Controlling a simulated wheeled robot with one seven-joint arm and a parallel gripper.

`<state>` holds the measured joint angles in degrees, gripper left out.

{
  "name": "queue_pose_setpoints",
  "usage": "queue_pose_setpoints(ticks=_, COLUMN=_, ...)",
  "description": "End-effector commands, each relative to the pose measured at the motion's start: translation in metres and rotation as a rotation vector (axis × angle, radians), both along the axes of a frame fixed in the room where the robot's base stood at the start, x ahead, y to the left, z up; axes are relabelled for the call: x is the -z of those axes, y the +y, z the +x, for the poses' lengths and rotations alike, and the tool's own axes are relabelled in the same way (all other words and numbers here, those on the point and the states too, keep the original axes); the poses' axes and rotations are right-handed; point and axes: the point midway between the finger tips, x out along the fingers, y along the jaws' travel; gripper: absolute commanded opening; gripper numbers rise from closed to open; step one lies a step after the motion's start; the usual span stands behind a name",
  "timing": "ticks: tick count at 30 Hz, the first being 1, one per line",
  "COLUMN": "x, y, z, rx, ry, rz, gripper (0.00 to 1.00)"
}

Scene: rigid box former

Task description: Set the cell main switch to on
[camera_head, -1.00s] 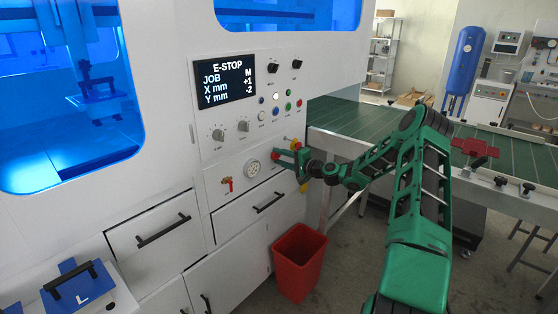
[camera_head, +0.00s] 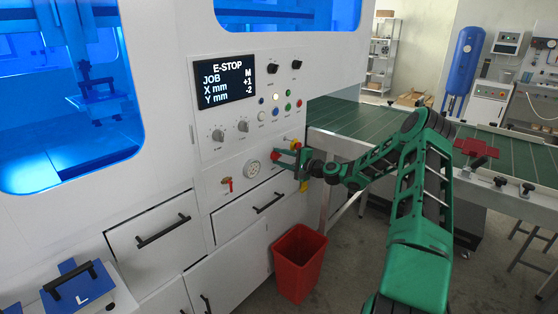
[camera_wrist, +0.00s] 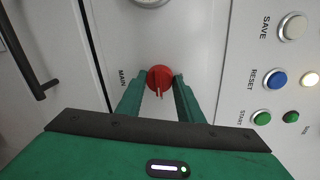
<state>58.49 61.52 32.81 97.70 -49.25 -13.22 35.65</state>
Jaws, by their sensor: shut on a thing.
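The main switch is a red rotary knob (camera_wrist: 160,78) beside the word MAIN on the white machine front. In the wrist view its ridge points down the picture, between my fingers. My gripper (camera_wrist: 160,88) is shut on the knob, one green finger on each side. In the head view my gripper (camera_head: 286,160) is at the lower right of the control panel and largely hides the switch. A red part of it (camera_head: 275,156) shows at the fingertips.
The display (camera_head: 227,82) reads E-STOP. Several buttons and dials are above my gripper, with a red button on yellow (camera_head: 296,145) close by. A drawer handle (camera_head: 268,203) and red bin (camera_head: 299,262) are below. A green conveyor (camera_head: 350,118) stands right.

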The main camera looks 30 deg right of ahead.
Motion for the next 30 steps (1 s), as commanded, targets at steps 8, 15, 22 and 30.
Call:
queue_pose_setpoints(ticks=8, x=0.002, y=-0.005, z=-0.001, rx=0.008, ry=0.004, rz=-0.004, gripper=0.52)
queue_pose_setpoints(ticks=15, x=0.001, y=-0.004, z=-0.003, rx=0.004, ry=0.003, rz=-0.003, gripper=0.52)
queue_pose_setpoints(ticks=22, x=-0.001, y=-0.015, z=-0.032, rx=0.007, ry=0.004, rz=-0.003, gripper=0.52)
queue_pose_setpoints(ticks=30, x=-0.005, y=-0.032, z=-0.078, rx=0.008, ry=0.004, rz=-0.002, gripper=0.52)
